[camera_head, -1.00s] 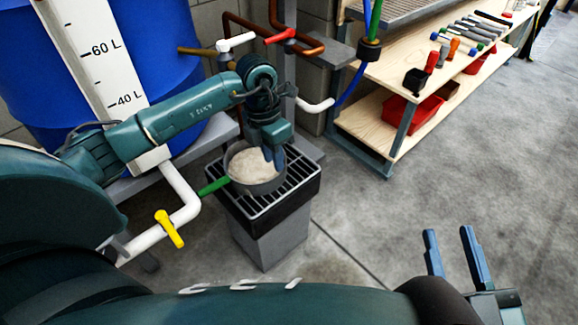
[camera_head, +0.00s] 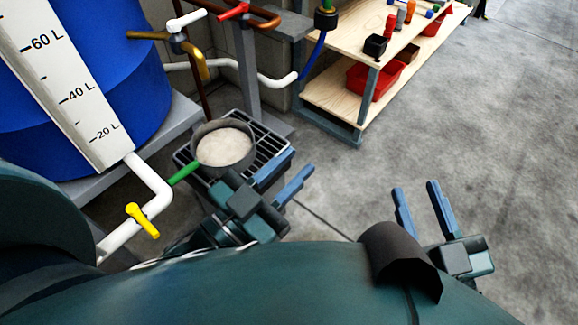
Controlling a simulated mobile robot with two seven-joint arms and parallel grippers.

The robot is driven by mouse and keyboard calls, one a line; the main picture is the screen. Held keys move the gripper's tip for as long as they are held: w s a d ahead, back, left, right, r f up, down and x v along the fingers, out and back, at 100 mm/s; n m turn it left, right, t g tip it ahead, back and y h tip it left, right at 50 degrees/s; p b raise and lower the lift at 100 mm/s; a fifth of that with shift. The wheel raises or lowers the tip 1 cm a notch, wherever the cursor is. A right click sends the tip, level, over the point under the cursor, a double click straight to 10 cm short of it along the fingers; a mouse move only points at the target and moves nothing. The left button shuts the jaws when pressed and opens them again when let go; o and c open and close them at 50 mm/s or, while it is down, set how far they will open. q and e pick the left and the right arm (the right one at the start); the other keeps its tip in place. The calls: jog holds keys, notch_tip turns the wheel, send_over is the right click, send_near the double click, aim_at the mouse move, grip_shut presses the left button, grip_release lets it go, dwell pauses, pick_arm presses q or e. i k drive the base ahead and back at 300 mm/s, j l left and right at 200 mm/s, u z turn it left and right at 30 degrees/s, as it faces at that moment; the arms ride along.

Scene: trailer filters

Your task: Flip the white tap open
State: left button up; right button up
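The white tap (camera_head: 187,20) is a small white lever on the brass pipe with a downward spout, at the top left of the head view. Its lever lies roughly sideways, tilted slightly up to the right. My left gripper (camera_head: 301,160) is open and empty, low in front of the pot and well away from the white tap. My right gripper (camera_head: 416,187) is open and empty over the floor at the right.
A red tap (camera_head: 233,11) is right of the white one; a yellow tap (camera_head: 141,219) is lower left. A wooden shelf (camera_head: 330,98) stands behind.

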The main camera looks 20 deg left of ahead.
aim_at(172, 25)
jog(key=k, duration=1)
